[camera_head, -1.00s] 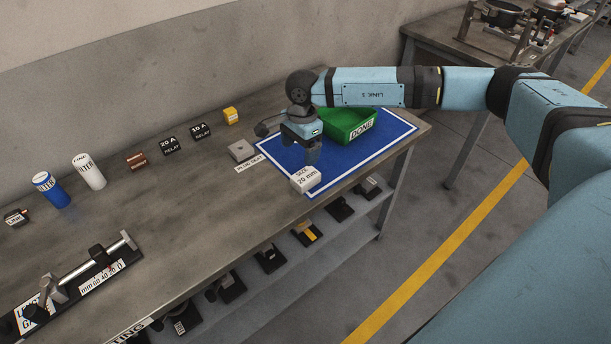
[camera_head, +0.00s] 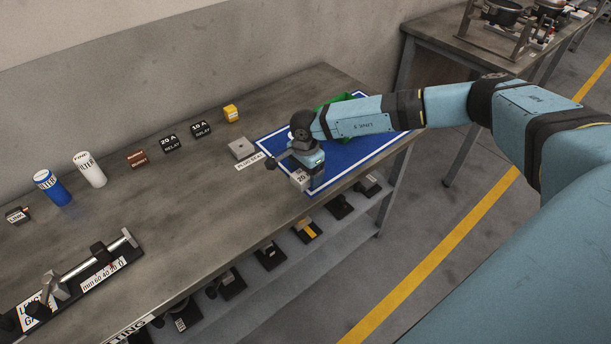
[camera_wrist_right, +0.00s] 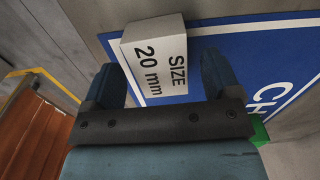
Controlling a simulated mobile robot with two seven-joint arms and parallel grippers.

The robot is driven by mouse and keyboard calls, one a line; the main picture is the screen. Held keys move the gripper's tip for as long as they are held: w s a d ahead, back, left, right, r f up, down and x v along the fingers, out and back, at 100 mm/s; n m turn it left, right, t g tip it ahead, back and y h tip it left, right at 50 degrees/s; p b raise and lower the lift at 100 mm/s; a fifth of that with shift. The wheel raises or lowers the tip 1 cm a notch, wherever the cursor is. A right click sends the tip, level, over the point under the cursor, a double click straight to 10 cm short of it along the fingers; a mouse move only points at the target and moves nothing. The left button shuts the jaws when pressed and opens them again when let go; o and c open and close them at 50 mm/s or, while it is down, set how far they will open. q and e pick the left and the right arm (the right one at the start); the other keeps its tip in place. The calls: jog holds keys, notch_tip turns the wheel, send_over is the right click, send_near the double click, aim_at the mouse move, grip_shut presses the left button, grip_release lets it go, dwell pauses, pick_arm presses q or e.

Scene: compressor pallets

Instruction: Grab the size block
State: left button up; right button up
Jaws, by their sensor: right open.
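The size block (camera_head: 301,179) is a pale grey block on the front edge of the blue mat (camera_head: 370,149), partly hidden by my right gripper in the head view. In the right wrist view the block (camera_wrist_right: 157,58) shows its white face marked "SIZE 20 mm". My right gripper (camera_head: 312,183) is open over the block. In the wrist view its two dark fingers (camera_wrist_right: 160,82) stand to either side of the block's near end. I cannot tell whether they touch it. My left gripper is not in view.
A green bin (camera_head: 342,99) sits on the mat behind my right arm. A grey plug seat (camera_head: 241,149), relays (camera_head: 169,143) and filters (camera_head: 90,170) stand to the left. A length gauge (camera_head: 80,279) lies at the front left. The middle of the bench is clear.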

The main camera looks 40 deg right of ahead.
jog(key=shift+f, duration=0.9)
jog(key=c, duration=1.1)
jog(key=shift+w+r, duration=0.1)
